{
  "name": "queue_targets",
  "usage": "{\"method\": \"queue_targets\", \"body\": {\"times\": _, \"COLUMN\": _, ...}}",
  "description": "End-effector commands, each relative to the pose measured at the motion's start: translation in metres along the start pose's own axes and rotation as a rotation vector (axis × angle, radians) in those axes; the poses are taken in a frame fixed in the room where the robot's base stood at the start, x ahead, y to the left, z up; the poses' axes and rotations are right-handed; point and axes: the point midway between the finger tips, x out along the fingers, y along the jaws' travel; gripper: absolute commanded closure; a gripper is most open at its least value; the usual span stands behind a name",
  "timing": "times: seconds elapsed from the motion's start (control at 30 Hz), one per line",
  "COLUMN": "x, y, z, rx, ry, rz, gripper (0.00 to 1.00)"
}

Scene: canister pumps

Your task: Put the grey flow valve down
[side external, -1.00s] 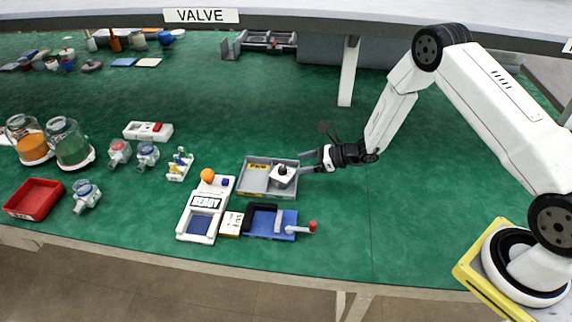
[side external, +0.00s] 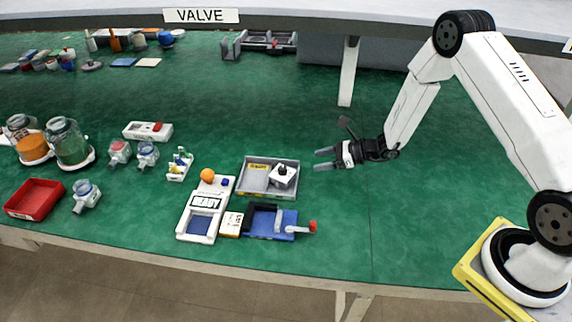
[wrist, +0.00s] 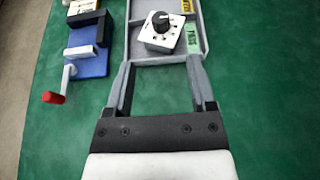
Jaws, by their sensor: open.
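The flow valve (side external: 284,175), a pale block with a dark round knob on top, sits upright in the right part of a grey tray (side external: 255,182). In the wrist view the valve (wrist: 163,42) lies beside a green label inside the tray, just beyond my fingertips. The knob is black with a pale pointer mark. My gripper (side external: 318,160) is open and empty, to the right of the tray and apart from the valve. In the wrist view both fingers of my gripper (wrist: 160,63) are spread, with nothing held between them.
A blue fixture (side external: 270,222) with a red-tipped lever stands in front of the tray. A white panel reading READY (side external: 206,203) is to its left. Small valves, jars and a red bin (side external: 35,199) are farther left. The green mat right of the tray is clear.

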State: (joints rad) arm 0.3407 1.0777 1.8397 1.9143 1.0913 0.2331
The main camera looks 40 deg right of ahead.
Motion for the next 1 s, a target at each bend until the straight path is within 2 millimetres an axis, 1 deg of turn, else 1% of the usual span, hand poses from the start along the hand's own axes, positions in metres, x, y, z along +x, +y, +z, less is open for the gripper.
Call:
{"method": "queue_targets", "body": {"times": 0.17, "x": 0.000, "y": 0.003, "z": 0.002, "rx": -0.013, "ry": 0.008, "rz": 0.014, "gripper": 0.29}}
{"method": "queue_targets", "body": {"times": 0.27, "x": -0.001, "y": 0.011, "z": 0.007, "rx": -0.048, "ry": 0.026, "rz": 0.048, "gripper": 0.29}}
{"method": "queue_targets", "body": {"times": 0.37, "x": -0.004, "y": 0.024, "z": 0.014, "rx": -0.109, "ry": 0.061, "rz": 0.108, "gripper": 0.29}}
{"method": "queue_targets", "body": {"times": 0.47, "x": -0.009, "y": 0.043, "z": 0.023, "rx": -0.201, "ry": 0.111, "rz": 0.192, "gripper": 0.29}}
{"method": "queue_targets", "body": {"times": 0.57, "x": -0.018, "y": 0.065, "z": 0.031, "rx": -0.316, "ry": 0.171, "rz": 0.290, "gripper": 0.29}}
{"method": "queue_targets", "body": {"times": 0.7, "x": -0.035, "y": 0.094, "z": 0.039, "rx": -0.504, "ry": 0.259, "rz": 0.432, "gripper": 0.29}}
{"method": "queue_targets", "body": {"times": 0.83, "x": -0.055, "y": 0.116, "z": 0.044, "rx": -0.692, "ry": 0.336, "rz": 0.554, "gripper": 0.29}}
{"method": "queue_targets", "body": {"times": 1.0, "x": -0.084, "y": 0.137, "z": 0.048, "rx": -0.951, "ry": 0.428, "rz": 0.698, "gripper": 0.29}}
